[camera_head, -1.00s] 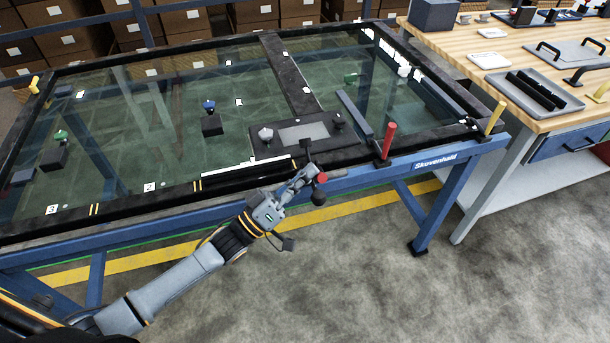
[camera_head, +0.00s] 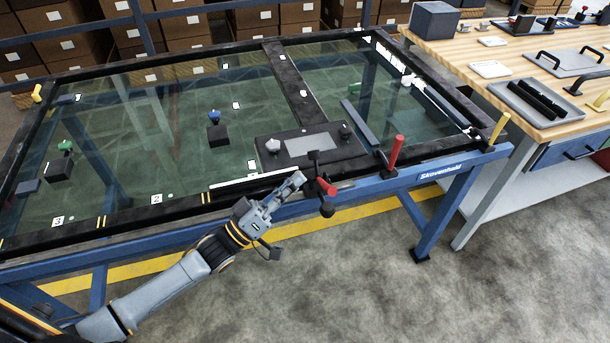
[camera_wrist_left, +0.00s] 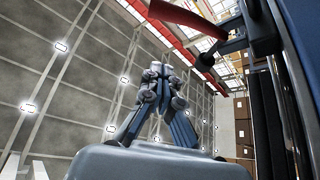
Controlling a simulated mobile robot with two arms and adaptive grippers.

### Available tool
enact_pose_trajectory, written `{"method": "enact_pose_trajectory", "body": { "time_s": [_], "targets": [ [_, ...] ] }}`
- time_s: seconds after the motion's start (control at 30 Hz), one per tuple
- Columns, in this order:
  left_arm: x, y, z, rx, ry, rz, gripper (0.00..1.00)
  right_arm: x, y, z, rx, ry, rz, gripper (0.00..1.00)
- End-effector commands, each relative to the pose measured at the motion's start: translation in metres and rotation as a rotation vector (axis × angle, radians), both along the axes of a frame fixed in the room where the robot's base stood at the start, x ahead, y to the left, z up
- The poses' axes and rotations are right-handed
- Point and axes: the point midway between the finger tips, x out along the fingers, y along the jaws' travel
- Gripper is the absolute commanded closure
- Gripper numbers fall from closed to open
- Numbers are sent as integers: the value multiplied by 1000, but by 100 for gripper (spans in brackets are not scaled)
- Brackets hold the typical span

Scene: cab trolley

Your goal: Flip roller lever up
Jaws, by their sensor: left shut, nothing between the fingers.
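A short red-handled lever (camera_head: 326,187) with black fittings sits at the front edge of the table frame. It seems to point outward, towards the camera, rather than up. A taller red lever (camera_head: 394,153) stands nearly upright further right on the same rail. I cannot tell from markings which is the roller lever. My left gripper (camera_head: 299,178) is shut and empty, with its tips just left of the short red lever; a small gap seems to be between them. The left wrist view shows the closed fingers (camera_wrist_left: 163,85), with a red handle (camera_wrist_left: 185,14) beyond them at the top. My right gripper is not in view.
The glass-topped table (camera_head: 432,149) carries a dark control panel (camera_head: 350,147) behind the short lever. A yellow post (camera_head: 498,128) stands at its right corner. A wooden workbench (camera_head: 480,80) with trays is at the right. The floor in front is clear.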

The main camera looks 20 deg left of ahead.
Motion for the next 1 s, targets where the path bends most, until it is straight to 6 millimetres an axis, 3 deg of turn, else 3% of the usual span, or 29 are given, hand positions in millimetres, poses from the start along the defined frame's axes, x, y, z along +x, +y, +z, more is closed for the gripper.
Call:
{"method": "enact_pose_trajectory", "body": {
  "time_s": [0.1,0.33,0.67,1.0],
  "targets": [
    [-20,15,-13,0,-2,0,100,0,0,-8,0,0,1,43],
    [-42,31,-24,-2,-5,-1,100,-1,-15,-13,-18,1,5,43],
    [-46,35,-25,-3,-6,-1,100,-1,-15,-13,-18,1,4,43],
    [-46,34,-25,-2,-4,2,100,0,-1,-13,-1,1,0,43]
  ]
}}
